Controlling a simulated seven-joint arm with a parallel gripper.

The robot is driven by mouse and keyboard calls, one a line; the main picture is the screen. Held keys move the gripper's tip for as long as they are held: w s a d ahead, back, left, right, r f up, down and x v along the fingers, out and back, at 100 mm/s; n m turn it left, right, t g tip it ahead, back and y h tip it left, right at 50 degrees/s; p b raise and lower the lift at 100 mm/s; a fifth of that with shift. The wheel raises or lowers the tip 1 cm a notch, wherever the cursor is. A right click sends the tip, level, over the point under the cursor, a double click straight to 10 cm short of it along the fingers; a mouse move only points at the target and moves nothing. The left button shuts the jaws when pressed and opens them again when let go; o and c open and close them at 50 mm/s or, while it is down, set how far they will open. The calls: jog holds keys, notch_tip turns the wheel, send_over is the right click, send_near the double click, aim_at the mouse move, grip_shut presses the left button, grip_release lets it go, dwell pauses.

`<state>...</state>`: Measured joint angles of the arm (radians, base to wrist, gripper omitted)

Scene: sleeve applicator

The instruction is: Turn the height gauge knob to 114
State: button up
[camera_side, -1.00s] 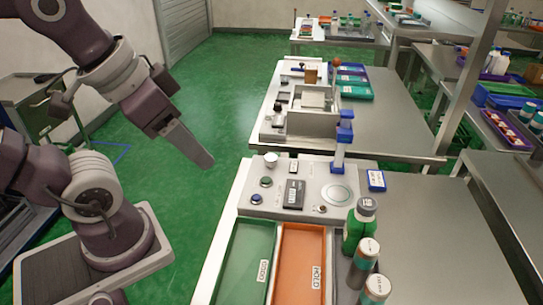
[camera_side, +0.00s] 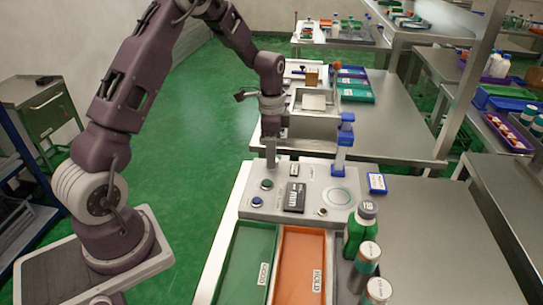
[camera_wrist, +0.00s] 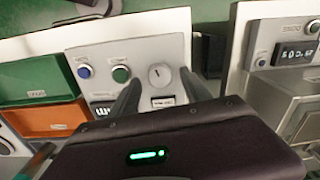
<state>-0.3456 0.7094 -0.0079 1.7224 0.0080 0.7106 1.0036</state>
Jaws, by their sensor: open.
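The height gauge knob (camera_wrist: 160,76) is a pale round dial with a short dark mark, on the light grey applicator panel (camera_wrist: 150,50). My gripper (camera_wrist: 160,82) is open, with one finger on each side of the knob in the wrist view. Whether the fingers touch it cannot be told. In the side view, my gripper (camera_side: 271,163) points straight down over the panel's far left corner and hides the knob. A small display (camera_side: 294,196) sits on the panel; its digits are too small to read. It is partly cut off by a finger in the wrist view (camera_wrist: 101,111).
A green button (camera_side: 267,184) and a blue button (camera_side: 257,202) sit beside the display. A blue-topped post (camera_side: 344,140) rises at the panel's right. Green (camera_side: 249,255) and orange (camera_side: 300,260) trays lie in front. Several bottles, one green (camera_side: 357,231), stand at right.

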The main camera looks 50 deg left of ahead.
jog(key=shift+f, duration=0.8)
grip_shut()
jog(key=n, duration=0.8)
jog(key=shift+n, duration=0.3)
jog(key=n, duration=0.4)
jog(key=shift+n, duration=2.1)
